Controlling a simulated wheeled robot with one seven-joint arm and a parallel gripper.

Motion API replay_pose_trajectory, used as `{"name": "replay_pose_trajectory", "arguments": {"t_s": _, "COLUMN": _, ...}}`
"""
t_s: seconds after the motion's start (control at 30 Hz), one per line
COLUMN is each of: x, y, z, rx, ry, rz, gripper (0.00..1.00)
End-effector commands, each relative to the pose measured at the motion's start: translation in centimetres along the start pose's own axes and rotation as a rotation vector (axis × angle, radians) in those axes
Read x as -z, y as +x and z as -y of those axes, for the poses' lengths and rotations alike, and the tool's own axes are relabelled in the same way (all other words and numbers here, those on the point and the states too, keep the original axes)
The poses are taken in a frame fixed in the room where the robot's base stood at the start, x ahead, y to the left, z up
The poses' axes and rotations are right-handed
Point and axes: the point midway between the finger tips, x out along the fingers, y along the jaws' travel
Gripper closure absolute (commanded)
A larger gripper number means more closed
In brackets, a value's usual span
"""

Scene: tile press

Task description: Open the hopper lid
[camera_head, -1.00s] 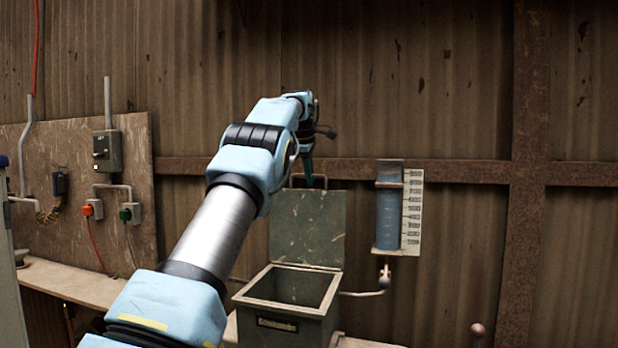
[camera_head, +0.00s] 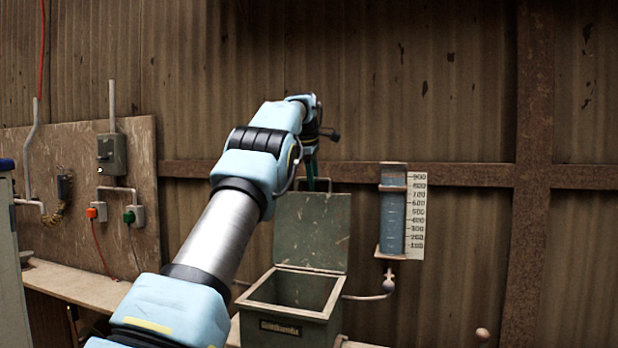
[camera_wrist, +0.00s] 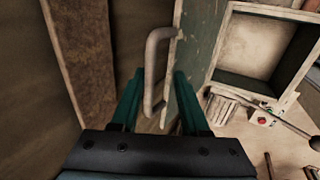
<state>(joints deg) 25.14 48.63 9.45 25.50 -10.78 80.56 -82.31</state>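The hopper (camera_head: 292,325) is a dark green box with a pale-edged open mouth. Its lid (camera_head: 312,232) stands upright at the back of the mouth, so the hopper is open. In the wrist view the lid (camera_wrist: 186,98) is seen nearly edge-on, beside the hopper mouth (camera_wrist: 262,50). The lid's handle (camera_wrist: 152,72) is a grey bent bar. My gripper (camera_wrist: 159,76) is open, its two green fingers apart with part of the handle between them. I see no firm grip on it. In the head view my gripper (camera_head: 311,172) is at the lid's top edge, partly hidden by my wrist.
A gauge tube (camera_head: 392,222) with a number scale is on the wall right of the lid. A corrugated wall and a rusty beam (camera_head: 455,173) lie close behind. Switch boxes (camera_head: 111,154) are on a board at left. A thin rod (camera_wrist: 290,124) shows beside the hopper.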

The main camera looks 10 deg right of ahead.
Motion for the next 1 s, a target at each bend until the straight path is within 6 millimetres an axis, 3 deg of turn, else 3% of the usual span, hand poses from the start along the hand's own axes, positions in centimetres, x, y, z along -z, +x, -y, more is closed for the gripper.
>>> {"name": "replay_pose_trajectory", "arguments": {"t_s": 0.33, "x": 0.1, "y": -5.0, "z": -0.1, "rx": -0.004, "ry": -0.001, "rz": -0.001, "gripper": 0.56}}
{"name": "replay_pose_trajectory", "arguments": {"t_s": 0.67, "x": 0.0, "y": -5.5, "z": 3.2, "rx": -0.001, "ry": 0.0, "rz": 0.0, "gripper": 0.56}}
{"name": "replay_pose_trajectory", "arguments": {"t_s": 1.0, "x": -0.1, "y": -7.8, "z": 7.8, "rx": -0.002, "ry": 0.0, "rz": 0.0, "gripper": 0.56}}
